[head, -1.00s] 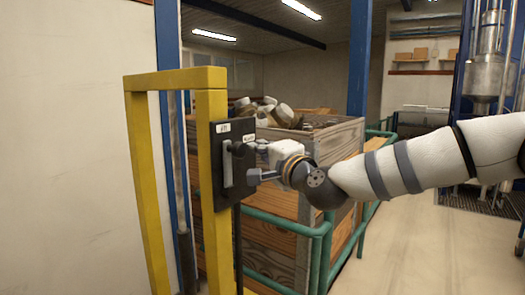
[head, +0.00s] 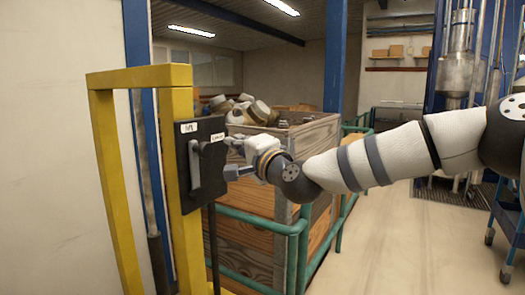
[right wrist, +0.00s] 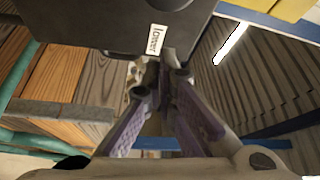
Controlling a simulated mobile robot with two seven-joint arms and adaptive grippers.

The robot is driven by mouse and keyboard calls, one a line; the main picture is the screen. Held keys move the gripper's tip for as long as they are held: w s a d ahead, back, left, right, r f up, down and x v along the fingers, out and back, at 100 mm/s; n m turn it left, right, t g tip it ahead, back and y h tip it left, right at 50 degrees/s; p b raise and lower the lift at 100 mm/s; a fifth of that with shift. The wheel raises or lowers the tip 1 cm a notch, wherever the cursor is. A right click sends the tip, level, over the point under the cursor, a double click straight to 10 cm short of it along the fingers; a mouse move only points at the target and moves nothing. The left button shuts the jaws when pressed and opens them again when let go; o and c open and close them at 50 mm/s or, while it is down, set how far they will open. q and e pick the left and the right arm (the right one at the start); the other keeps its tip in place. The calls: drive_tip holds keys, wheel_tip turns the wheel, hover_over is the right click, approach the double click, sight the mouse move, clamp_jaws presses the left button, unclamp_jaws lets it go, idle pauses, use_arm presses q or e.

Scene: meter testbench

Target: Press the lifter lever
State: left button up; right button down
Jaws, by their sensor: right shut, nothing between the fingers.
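The lifter lever (head: 195,165) is a grey handle, roughly upright, on the front of a black panel (head: 211,180) fixed to a yellow frame. The panel carries two small white labels. In the right wrist view the dark panel (right wrist: 100,25) fills the upper left, with a label reading "lower"; the lever cannot be made out there. My right gripper (head: 228,172) is shut and empty, just right of the lever and close to the panel; I cannot tell whether it touches. Its fingers (right wrist: 165,72) meet beside the panel's edge in the wrist view. My left gripper is not in view.
The yellow frame (head: 178,225) stands at the left. Behind it are a wooden crate (head: 262,237) with metal parts and a green railing (head: 290,228). A blue cart (head: 508,232) stands at the right edge. The floor (head: 400,255) right of the railing is open.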

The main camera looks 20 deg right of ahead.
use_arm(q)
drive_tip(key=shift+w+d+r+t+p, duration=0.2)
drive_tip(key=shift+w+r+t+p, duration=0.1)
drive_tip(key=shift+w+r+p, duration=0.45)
use_arm(e)
drive_tip(key=r+v, duration=0.1)
drive_tip(key=v, duration=0.8)
drive_tip(key=shift+s+d+f, duration=0.3)
drive_tip(key=shift+s+f, duration=0.05)
drive_tip(key=shift+f, duration=0.05)
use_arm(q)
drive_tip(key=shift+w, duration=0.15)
